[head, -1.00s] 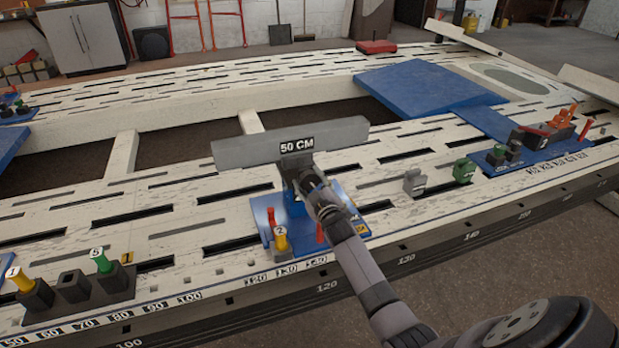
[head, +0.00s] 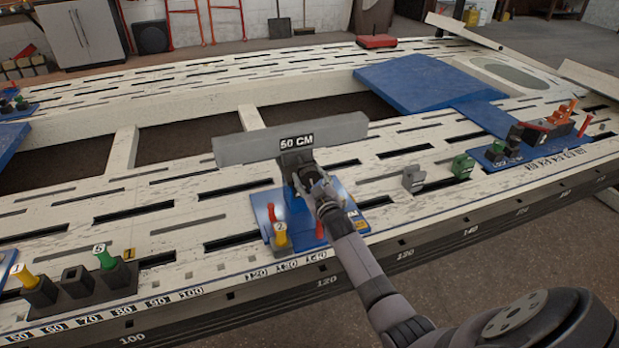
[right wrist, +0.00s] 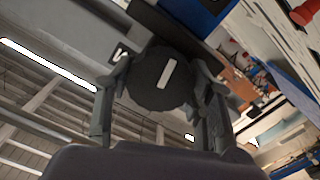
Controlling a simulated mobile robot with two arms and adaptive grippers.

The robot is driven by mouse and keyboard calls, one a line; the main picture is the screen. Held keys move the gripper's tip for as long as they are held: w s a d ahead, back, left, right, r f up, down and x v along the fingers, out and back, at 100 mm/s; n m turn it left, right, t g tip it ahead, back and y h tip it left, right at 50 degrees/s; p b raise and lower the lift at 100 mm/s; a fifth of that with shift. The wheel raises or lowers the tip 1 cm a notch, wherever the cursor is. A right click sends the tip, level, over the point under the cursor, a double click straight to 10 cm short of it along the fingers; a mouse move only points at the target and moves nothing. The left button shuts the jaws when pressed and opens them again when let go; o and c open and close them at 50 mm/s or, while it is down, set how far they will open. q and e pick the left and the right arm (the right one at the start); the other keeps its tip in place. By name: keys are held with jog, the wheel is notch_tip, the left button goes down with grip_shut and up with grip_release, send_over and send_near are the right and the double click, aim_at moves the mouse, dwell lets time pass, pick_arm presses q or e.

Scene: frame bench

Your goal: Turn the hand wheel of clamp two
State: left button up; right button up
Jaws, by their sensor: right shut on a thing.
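The clamp stands on a blue base plate (head: 346,220) near the bench's front edge, under a grey bar marked 50 CM (head: 240,148). A yellow peg labelled 2 (head: 280,237) is at the plate's front left. My right gripper (head: 313,190) is at the clamp's front, just below the bar. In the right wrist view, my right gripper (right wrist: 160,88) has its fingers on both sides of the dark round hand wheel (right wrist: 165,92), shut on it. A white mark crosses the wheel's face, tilted a little from upright. In the head view my gripper mostly hides the wheel. My left gripper is out of view.
Red pegs (head: 320,229) stand close by the clamp. Dark holders with a yellow peg (head: 25,277) and a green peg (head: 104,256) stand at the left. Small grey (head: 413,179) and green (head: 462,167) blocks stand to the right. The slotted white bench top (head: 180,222) has bare room between.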

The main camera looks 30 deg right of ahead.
jog(key=o, duration=1.2)
jog(key=shift+c, duration=0.2)
jog(key=v, duration=1.2)
jog(key=shift+a, duration=0.1)
